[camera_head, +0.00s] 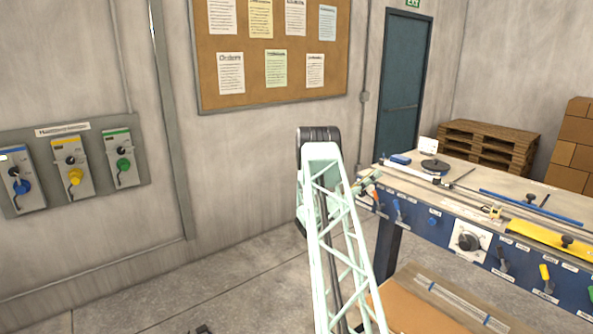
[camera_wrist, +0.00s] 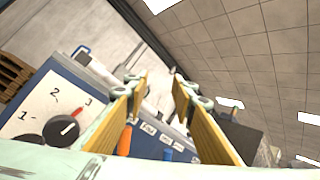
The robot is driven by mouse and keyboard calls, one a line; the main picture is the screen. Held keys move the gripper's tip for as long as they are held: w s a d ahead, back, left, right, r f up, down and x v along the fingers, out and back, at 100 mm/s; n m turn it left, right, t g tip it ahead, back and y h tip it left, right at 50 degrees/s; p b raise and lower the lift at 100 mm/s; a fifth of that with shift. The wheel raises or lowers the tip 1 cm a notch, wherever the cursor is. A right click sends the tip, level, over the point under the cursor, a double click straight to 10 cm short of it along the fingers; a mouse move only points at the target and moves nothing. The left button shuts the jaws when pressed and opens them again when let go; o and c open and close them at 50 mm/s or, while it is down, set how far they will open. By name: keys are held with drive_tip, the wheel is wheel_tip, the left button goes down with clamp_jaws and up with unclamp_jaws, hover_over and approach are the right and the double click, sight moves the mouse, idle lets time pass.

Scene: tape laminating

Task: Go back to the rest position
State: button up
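My gripper (camera_wrist: 160,88) shows in the wrist view with its two yellow-orange fingers apart and nothing between them. It is tilted relative to the room, and the bench's blue control panel (camera_wrist: 185,157) lies behind and below it. A black dial (camera_wrist: 62,130) marked 1, 2, 3 and an orange handle (camera_wrist: 124,140) show at the left. In the head view, my pale green lattice arm stands upright in the middle. Part of the gripper seems to show just right of it, by the bench's left end; its fingers are not clear there.
The workbench (camera_head: 465,180) at right carries a blue bar (camera_head: 530,207), a yellow strip (camera_head: 550,246) and a black round part (camera_head: 435,166). A cardboard box (camera_head: 415,308) sits low in front. Pallets (camera_head: 487,146) stand behind. Wall switches (camera_head: 72,167) are at left.

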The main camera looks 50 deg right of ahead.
drive_tip(key=shift+r, duration=0.15)
drive_tip(key=w+a+r+m+y, duration=0.1)
drive_tip(key=a+r+m+y, duration=0.4)
drive_tip(key=a+r, duration=0.65)
drive_tip(key=s+a+r+m+t+y, duration=0.1)
drive_tip(key=a+r+m+t+y, duration=0.15)
drive_tip(key=a, duration=0.65)
drive_tip(key=a+r+m+t+y, duration=0.1)
drive_tip(key=a+r, duration=0.3)
drive_tip(key=a, duration=0.5)
drive_tip(key=s+a+f+m+t+y, duration=0.1)
drive_tip(key=s+a+m+t+y, duration=0.1)
drive_tip(key=a, duration=1.8)
drive_tip(key=s+a+f+m+t+y+b, duration=0.1)
drive_tip(key=s+a+m+t+y, duration=0.2)
drive_tip(key=a, duration=1.7)
drive_tip(key=s+a+f+m+t+y+b, duration=0.1)
drive_tip(key=s+a+t+y, duration=0.5)
drive_tip(key=a, duration=1.4)
drive_tip(key=shift+s+f+m+t, duration=0.6)
drive_tip(key=shift+s+m+t, duration=0.7)
drive_tip(key=shift+t, duration=0.65)
drive_tip(key=shift+s+d, duration=0.1)
drive_tip(key=shift+s, duration=0.05)
